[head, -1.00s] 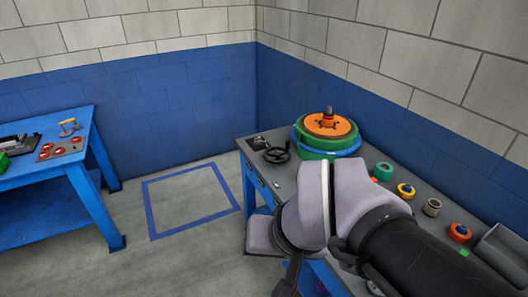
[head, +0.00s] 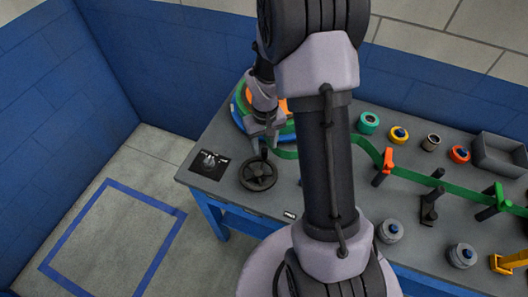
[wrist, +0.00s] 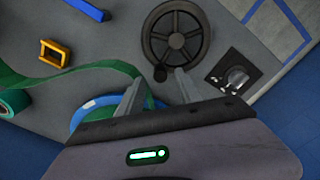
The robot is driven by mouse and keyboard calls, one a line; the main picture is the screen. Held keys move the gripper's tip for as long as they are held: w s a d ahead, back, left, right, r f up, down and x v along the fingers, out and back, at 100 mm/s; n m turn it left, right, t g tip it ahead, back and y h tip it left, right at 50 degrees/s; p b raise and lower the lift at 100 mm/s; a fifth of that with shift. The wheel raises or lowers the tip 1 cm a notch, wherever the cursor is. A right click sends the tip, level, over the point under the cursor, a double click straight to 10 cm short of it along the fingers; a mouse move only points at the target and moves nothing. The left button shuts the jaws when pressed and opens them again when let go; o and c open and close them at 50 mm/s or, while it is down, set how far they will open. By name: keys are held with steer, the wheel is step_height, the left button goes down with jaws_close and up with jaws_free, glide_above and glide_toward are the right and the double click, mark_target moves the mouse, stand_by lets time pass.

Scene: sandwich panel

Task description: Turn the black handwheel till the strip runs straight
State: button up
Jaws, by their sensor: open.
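The black handwheel (head: 258,174) lies on the grey bench near its left corner. In the wrist view the handwheel (wrist: 176,36) shows its rim, spokes, hub and a dark knob (wrist: 160,73) at the near rim. My gripper (head: 265,146) is open above the wheel's back edge. In the wrist view the knob appears between the fingertips of my gripper (wrist: 159,83); contact cannot be told. The green strip (head: 405,174) comes from the reel, bends near the orange post and runs right past several posts. My arm hides part of it. The strip (wrist: 100,70) curves in the wrist view.
The blue-and-green reel (head: 240,112) stands behind the wheel, partly hidden by my arm. A black plate with a metal knob (head: 209,163) is left of the wheel. Several rolls, grey weights and a grey bin (head: 497,153) occupy the bench. Floor beyond the left end is clear.

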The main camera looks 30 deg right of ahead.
mark_target(265, 150)
step_height(265, 150, down, 3)
steer(key=shift+s+r+b, duration=0.1)
steer(key=shift+s+b, duration=0.05)
steer(key=shift+b, duration=0.15)
steer(key=shift+f, duration=0.5)
jaws_close()
steer(key=shift+m, duration=0.3)
